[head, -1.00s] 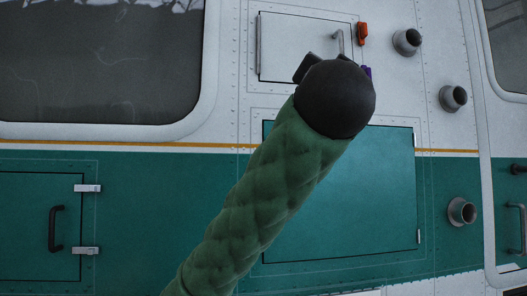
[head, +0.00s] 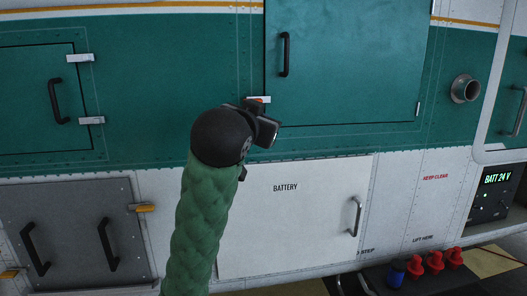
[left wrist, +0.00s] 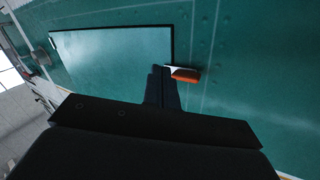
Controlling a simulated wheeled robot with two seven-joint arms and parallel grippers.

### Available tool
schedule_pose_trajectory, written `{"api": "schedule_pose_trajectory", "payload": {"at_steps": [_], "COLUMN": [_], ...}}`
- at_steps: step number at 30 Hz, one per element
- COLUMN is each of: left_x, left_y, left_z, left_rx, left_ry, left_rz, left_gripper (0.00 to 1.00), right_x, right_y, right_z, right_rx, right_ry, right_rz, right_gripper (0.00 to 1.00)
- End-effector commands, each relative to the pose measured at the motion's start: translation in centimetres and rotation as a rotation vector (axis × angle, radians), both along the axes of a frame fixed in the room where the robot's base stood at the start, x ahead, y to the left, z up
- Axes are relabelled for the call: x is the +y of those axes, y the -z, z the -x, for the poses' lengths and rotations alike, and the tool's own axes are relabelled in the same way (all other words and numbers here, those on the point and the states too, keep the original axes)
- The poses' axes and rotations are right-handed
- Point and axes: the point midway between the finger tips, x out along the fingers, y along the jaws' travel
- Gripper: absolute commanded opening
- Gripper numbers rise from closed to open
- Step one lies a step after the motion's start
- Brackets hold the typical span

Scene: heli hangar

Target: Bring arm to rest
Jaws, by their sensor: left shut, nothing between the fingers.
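My left arm, in a green quilted sleeve, rises from the bottom of the head view to a black wrist. My left gripper (head: 266,131) is small and dark beside that wrist, in front of the helicopter's side near the lower left corner of the green hatch (head: 350,60). In the left wrist view the gripper (left wrist: 158,70) has its fingers together with nothing between them. Its tips appear beside an orange-handled latch (left wrist: 185,74) at the hatch corner; I cannot tell whether they touch. The latch is partly hidden in the head view (head: 262,99). My right gripper is out of view.
A grey panel (head: 75,240) with two handles is at lower left. A round port (head: 465,88) sticks out at right. Red caps (head: 434,262) and a blue one (head: 396,273) sit at lower right.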

Motion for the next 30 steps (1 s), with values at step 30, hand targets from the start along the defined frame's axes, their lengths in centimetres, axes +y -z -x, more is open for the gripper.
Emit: {"api": "schedule_pose_trajectory", "payload": {"at_steps": [30], "left_x": [10.3], "left_y": [36.4], "left_z": [6.4], "left_rx": [0.583], "left_ry": [-0.125], "left_rz": [0.080], "left_gripper": [0.00], "right_x": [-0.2], "right_y": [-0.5], "right_z": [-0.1], "right_rx": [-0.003], "right_ry": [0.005], "right_rz": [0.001], "right_gripper": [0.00]}}
